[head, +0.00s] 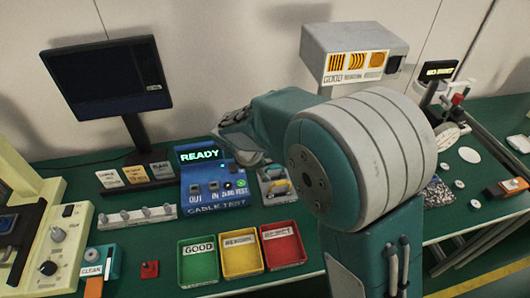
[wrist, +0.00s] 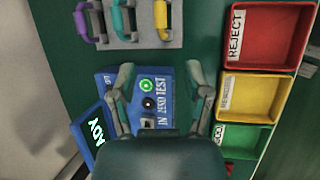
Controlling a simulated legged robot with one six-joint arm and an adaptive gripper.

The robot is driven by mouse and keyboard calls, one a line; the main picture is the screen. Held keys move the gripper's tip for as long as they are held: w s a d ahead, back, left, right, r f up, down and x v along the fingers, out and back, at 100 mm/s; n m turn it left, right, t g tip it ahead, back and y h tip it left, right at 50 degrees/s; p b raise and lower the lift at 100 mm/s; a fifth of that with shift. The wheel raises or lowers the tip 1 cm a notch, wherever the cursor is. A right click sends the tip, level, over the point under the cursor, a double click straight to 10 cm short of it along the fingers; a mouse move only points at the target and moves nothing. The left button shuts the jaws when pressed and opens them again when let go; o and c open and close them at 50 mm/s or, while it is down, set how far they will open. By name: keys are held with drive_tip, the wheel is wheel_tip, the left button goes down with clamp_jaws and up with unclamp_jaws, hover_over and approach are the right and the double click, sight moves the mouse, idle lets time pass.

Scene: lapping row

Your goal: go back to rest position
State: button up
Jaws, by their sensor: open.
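My gripper (wrist: 161,72) is open in the wrist view, its two fingers spread with nothing between them. It is over the blue cable tester (wrist: 157,112), whose buttons show between the fingers. I cannot tell the height of the gap. In the head view the tester (head: 207,189) stands on the green bench, its screen reading READY. My teal and grey arm fills the middle right of the head view and reaches left towards the tester, and its jaws are hard to make out there.
A grey holder (wrist: 130,30) with purple, teal and yellow cables lies beside the tester. Green (head: 198,283), yellow (head: 240,274) and red (head: 283,264) bins line the bench front. A monitor (head: 107,78) stands at left, and a grey labelled box (head: 342,42) stands behind my arm.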

drive_tip(key=s+d+r+m+y, duration=0.2)
drive_tip(key=s+d+r+m, duration=0.7)
drive_tip(key=d+r, duration=0.35)
drive_tip(key=s+d+r+m+t+y, duration=0.1)
drive_tip(key=s+d+m, duration=0.2)
drive_tip(key=s+m, duration=0.3)
drive_tip(key=s+d+r+m+t, duration=0.1)
drive_tip(key=s+d+r+m, duration=0.1)
drive_tip(key=s+m, duration=0.3)
drive_tip(key=shift+s+d+r+m+y, duration=0.2)
drive_tip(key=shift+s+d+m+y, duration=0.2)
drive_tip(key=shift+s+d, duration=0.55)
